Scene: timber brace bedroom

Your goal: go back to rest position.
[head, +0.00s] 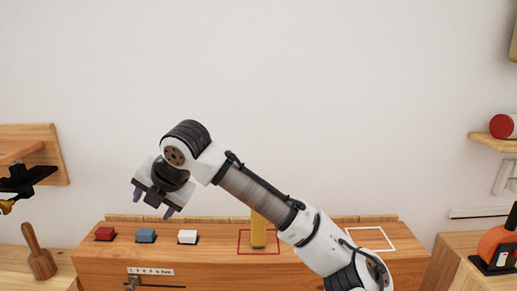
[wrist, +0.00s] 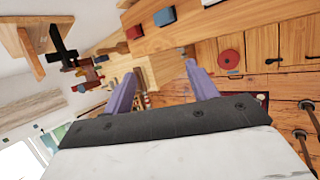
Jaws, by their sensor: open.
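My gripper (head: 153,203) is raised at the left of the head view, above and in front of the wooden chest top (head: 215,262). Its two purple fingers are spread apart with nothing between them. They also show spread and empty in the wrist view (wrist: 158,92). My arm crosses the head view from the lower right up to the gripper and hides part of the chest top.
A red block (head: 105,234), a blue block (head: 146,235) and a white block (head: 188,237) sit on the chest. A yellow upright piece (head: 258,230) stands in a red outline. A white outline (head: 371,239) lies right. A wooden mallet (head: 38,252) stands left.

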